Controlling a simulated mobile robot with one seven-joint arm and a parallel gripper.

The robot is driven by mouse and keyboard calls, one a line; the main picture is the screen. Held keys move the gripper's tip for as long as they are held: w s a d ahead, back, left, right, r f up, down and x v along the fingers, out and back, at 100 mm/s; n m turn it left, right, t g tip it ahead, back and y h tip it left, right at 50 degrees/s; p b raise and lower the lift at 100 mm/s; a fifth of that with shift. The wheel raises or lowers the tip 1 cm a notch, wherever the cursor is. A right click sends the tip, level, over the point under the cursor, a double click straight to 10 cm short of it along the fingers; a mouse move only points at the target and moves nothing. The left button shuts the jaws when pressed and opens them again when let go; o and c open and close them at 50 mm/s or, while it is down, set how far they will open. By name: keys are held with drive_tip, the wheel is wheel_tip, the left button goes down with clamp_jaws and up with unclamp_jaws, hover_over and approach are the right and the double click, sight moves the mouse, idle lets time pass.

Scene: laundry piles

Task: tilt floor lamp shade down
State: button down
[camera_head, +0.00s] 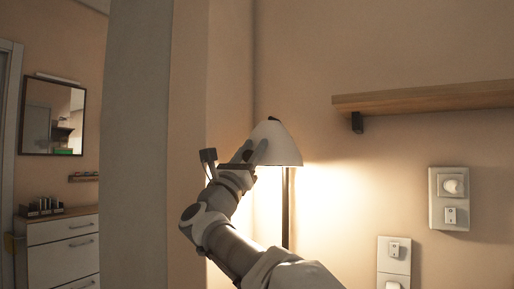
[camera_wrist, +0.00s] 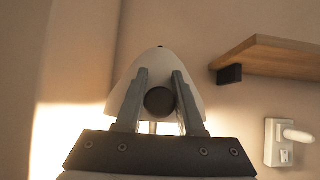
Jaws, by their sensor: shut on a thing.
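The floor lamp's white dome shade (camera_head: 276,140) is lit and throws light down the wall. It also shows in the wrist view (camera_wrist: 158,64), with a dark round knob (camera_wrist: 160,101) on its near side. The lamp's dark pole (camera_head: 286,205) stands below the shade. My gripper (camera_head: 256,153) is at the left side of the shade in the head view. In the wrist view its two fingers (camera_wrist: 160,90) stand on either side of the knob, shut on it. The lamp's base is hidden.
A wooden shelf (camera_head: 425,98) with a dark bracket juts from the wall to the right of the lamp. Wall sockets and switches (camera_head: 449,198) are below it. A wall edge (camera_head: 150,140) stands close to the left of my arm. A drawer unit (camera_head: 60,250) and mirror are further left.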

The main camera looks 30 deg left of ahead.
drive_tip(key=shift+s+f, duration=0.1)
idle(0.5)
drive_tip(key=c, duration=0.6)
unclamp_jaws()
drive_tip(key=shift+s, duration=0.2)
drive_tip(key=shift+o, duration=0.2)
drive_tip(key=shift+w, duration=0.1)
drive_tip(key=b+v, duration=0.2)
drive_tip(key=v, duration=1.5)
drive_tip(key=shift+s, duration=0.25)
drive_tip(key=shift+f, duration=0.1)
